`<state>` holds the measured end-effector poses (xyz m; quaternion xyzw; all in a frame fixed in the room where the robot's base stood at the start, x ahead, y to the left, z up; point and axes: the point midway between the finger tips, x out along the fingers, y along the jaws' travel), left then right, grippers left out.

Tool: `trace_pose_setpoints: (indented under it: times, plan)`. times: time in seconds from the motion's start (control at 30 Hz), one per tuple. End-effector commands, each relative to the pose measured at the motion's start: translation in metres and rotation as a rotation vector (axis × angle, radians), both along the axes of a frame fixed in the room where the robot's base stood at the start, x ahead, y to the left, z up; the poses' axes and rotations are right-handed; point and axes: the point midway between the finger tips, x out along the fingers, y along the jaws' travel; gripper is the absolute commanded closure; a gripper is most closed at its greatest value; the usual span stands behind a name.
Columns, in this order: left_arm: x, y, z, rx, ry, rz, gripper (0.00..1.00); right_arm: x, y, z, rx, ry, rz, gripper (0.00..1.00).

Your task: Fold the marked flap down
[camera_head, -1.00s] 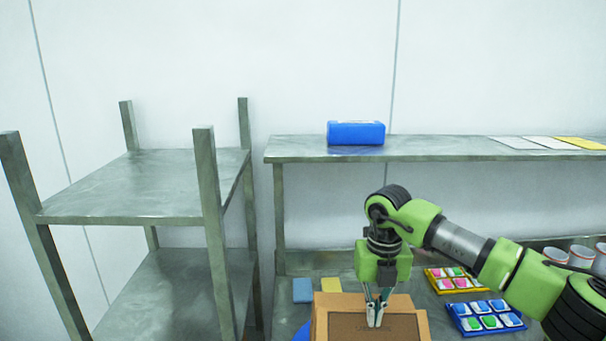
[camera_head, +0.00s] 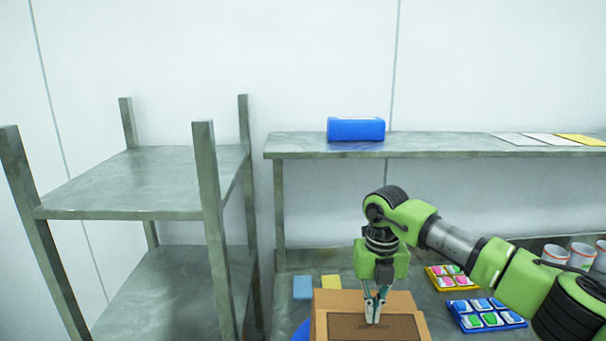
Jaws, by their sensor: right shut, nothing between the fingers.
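A brown cardboard box (camera_head: 320,310) stands on the table at the bottom of the head view, cut off by the lower edge. A darker brown panel with faint lettering, perhaps the marked flap (camera_head: 395,328), shows on its top. My right gripper (camera_head: 373,320) points down at the box, fingers shut and empty. Its tips overlap the panel in the picture; I cannot tell whether they touch it. My left gripper is not in view.
A blue tray of packs (camera_head: 486,316) and a yellow tray (camera_head: 450,277) lie right of the box. Several white cups (camera_head: 581,255) stand further right. A blue pack (camera_head: 356,129) sits on the back shelf (camera_head: 440,147). A grey rack (camera_head: 130,180) stands at left.

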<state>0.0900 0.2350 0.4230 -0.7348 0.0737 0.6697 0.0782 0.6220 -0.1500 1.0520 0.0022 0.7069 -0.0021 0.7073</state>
Motion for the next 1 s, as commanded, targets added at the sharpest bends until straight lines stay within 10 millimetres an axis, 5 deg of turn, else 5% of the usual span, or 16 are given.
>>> trace_pose_setpoints:
  times: [0.57,1.0]
  plan:
    - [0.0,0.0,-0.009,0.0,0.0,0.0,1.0,0.0,0.0,-0.014,0.0,0.001,0.0,1.0]
    - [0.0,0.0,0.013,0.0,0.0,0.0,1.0,0.0,0.0,0.024,0.0,0.0,0.0,1.0]
